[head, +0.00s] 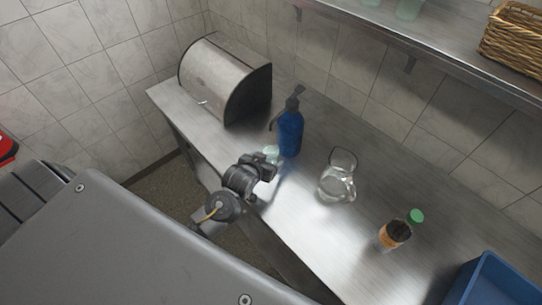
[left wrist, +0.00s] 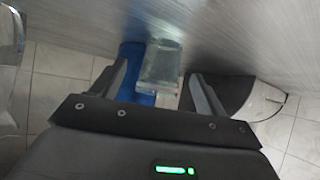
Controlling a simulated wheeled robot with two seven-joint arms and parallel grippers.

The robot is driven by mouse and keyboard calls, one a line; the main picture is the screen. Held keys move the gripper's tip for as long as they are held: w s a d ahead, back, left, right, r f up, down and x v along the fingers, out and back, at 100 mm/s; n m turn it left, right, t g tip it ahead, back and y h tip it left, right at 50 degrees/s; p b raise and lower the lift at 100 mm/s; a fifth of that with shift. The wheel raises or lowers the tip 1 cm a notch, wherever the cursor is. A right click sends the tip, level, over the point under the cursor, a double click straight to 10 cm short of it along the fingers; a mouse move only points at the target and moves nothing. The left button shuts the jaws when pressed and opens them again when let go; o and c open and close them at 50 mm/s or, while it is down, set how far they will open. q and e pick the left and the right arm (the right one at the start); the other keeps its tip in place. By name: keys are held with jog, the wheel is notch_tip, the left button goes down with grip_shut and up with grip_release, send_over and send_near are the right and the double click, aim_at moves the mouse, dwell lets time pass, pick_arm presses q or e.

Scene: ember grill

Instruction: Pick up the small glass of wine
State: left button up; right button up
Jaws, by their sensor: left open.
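A small clear glass (head: 271,152) with a pale greenish tint stands on the metal counter, just left of the blue siphon bottle (head: 290,132). My left gripper (head: 265,162) is at the glass and partly covers it in the head view. In the left wrist view the glass (left wrist: 162,66) sits between the two spread fingers of my left gripper (left wrist: 158,80), with a gap on both sides. I cannot make out any wine in it. My right gripper is not in view.
A metal bread box (head: 215,80) stands at the counter's left end. A glass jug (head: 338,178), a brown-orange jar (head: 395,234), a green-capped item (head: 415,216) and a blue crate (head: 492,280) stand to the right. A shelf (head: 430,45) with a wicker basket (head: 512,38) hangs above.

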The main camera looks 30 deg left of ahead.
aim_at(268, 159)
pick_arm(q)
jog(key=shift+w+a+f+p, duration=0.1)
jog(key=shift+w+f+p, duration=0.2)
jog(key=shift+p, duration=0.2)
jog(key=p+x, duration=0.1)
jog(key=x, duration=0.2)
jog(key=shift+w+a+f, duration=0.1)
jog(key=shift+f, duration=0.05)
jog(key=shift+w+f, duration=0.3)
jog(key=c, duration=0.9)
jog(key=shift+c, duration=1.3)
jog(key=shift+r, duration=0.2)
